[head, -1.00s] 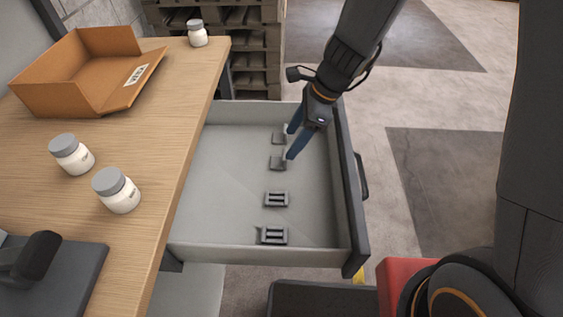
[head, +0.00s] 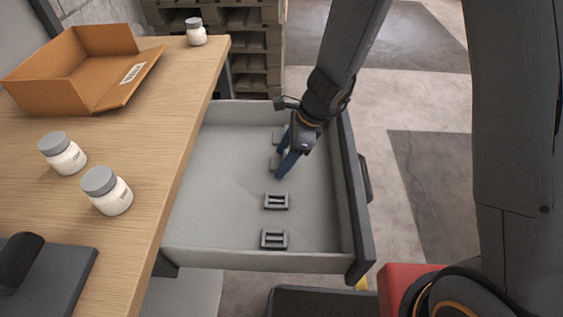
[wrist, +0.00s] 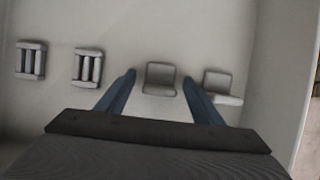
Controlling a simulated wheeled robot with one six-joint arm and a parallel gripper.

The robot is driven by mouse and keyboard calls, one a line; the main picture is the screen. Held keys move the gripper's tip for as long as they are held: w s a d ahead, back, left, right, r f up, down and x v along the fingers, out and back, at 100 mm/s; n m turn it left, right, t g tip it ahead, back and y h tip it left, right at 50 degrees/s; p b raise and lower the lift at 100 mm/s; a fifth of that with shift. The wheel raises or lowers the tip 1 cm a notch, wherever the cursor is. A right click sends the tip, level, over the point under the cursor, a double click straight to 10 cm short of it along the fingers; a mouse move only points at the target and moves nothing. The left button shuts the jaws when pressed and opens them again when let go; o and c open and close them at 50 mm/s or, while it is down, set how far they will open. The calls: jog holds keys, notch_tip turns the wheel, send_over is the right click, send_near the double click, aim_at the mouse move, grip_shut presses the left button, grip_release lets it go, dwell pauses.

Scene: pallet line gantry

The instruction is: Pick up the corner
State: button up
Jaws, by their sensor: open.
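Two grey L-shaped corners lie in the open drawer (head: 225,190). The nearer corner (head: 274,162) is partly hidden by my gripper (head: 280,163) in the head view; the farther corner (head: 278,133) lies just beyond it. In the wrist view one corner (wrist: 160,78) sits between the tips of my open gripper (wrist: 159,80), with a gap to each finger. The other corner (wrist: 222,86) is just right of the right finger. My gripper holds nothing. I cannot tell how far the fingertips are above the drawer floor.
Two dark slotted buckles (head: 276,201) (head: 274,239) lie nearer in the drawer. The drawer's front wall (head: 350,195) stands close right of my gripper. The wooden table (head: 150,130) at left carries an open cardboard box (head: 60,88) and white jars (head: 107,191). Stacked pallets (head: 258,60) stand behind.

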jog(key=c, duration=1.1)
